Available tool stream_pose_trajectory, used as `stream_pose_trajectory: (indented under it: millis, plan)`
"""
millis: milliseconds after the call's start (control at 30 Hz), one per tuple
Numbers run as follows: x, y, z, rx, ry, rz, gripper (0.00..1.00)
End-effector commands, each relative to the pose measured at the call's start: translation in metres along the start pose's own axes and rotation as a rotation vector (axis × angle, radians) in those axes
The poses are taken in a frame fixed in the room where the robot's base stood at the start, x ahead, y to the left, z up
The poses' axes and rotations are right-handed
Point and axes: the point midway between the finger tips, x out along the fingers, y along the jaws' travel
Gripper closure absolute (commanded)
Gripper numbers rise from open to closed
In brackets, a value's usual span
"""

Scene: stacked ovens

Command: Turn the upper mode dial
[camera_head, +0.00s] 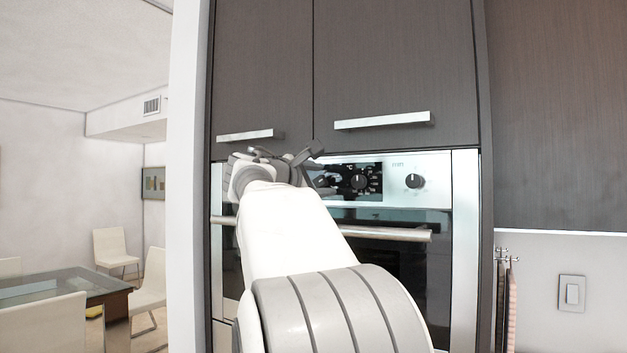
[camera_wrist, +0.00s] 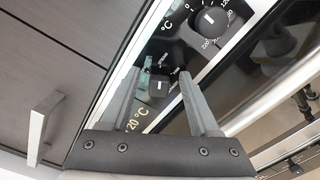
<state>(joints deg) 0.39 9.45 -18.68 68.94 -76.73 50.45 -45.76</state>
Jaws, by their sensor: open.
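The upper oven's control panel (camera_head: 437,196) has a black dial (camera_head: 360,181) with a pale pointer mark on its dark middle part. My arm hides the panel's left part.
The oven door handle (camera_head: 385,233) runs below the panel. Dark cabinet doors with bar handles (camera_head: 382,121) are above it. A white wall edge (camera_head: 186,180) stands at the left. Towels (camera_head: 511,305) hang at the lower right.

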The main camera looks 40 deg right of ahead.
Motion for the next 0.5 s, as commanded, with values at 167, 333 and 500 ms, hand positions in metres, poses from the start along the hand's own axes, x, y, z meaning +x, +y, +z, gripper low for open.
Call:
stream_pose_trajectory:
  millis: [167, 333, 500]
  plan:
    - [-0.02, 0.0, -0.001, 0.002, 0.004, 0.002, 0.38]
    - [-0.059, -0.001, -0.001, 0.003, 0.006, 0.004, 0.38]
    - [-0.101, 0.0, -0.001, 0.003, 0.006, 0.003, 0.38]
